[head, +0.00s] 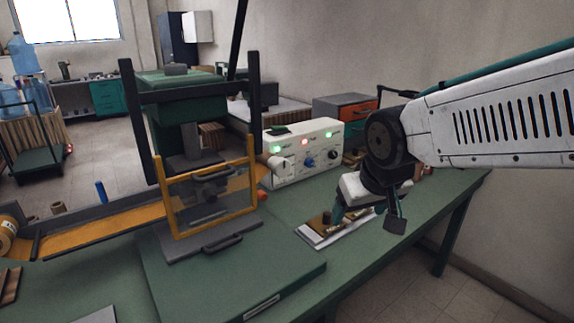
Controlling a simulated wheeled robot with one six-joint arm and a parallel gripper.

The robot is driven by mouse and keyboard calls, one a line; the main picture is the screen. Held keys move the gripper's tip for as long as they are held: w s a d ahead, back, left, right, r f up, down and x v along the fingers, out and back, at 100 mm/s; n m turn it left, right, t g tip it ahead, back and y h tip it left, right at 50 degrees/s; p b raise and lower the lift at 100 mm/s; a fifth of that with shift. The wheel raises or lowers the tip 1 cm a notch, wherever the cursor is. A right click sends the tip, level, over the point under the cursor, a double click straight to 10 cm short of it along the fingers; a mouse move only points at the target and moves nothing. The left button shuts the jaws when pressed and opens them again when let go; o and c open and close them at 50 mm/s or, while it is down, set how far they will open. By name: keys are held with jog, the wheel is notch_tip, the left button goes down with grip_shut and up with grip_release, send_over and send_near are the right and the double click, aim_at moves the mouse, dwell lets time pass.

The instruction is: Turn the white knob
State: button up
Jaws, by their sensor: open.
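A white control box (322,137) stands on the green bench behind the press, with lit green and red indicators along its top. The white knob (284,163) is at the left of its front face, small and hard to make out against the pale panel. A blue knob (310,163) and a black knob (332,154) sit to its right. My gripper (367,219) is open and points down, to the right of and nearer than the box. It is apart from the knobs and I see nothing held in it.
A green press with an orange-framed guard (208,200) stands left of the box, close to the white knob. A pale board with small items (318,232) lies on the bench below my gripper. An orange-and-grey drawer unit (345,112) stands behind. The bench front right is clear.

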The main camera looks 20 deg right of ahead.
jog(key=w+f+t, duration=0.3)
jog(key=w+t, duration=0.2)
jog(key=w, duration=1.2)
jog(key=n+t+y, duration=0.2)
jog(key=t+y, duration=0.3)
jog(key=t, duration=0.1)
send_near(284, 169)
jog(key=w, duration=0.4)
jog(key=shift+w+a+f+t+y, duration=0.2)
jog(key=shift+a+f+t+y, duration=0.15)
jog(key=shift+f+y, duration=0.35)
jog(key=x, duration=0.7)
jog(key=shift+w+a+r, duration=0.15)
jog(key=shift+w+r, duration=0.1)
jog(key=shift+w, duration=0.1)
jog(key=c, duration=1)
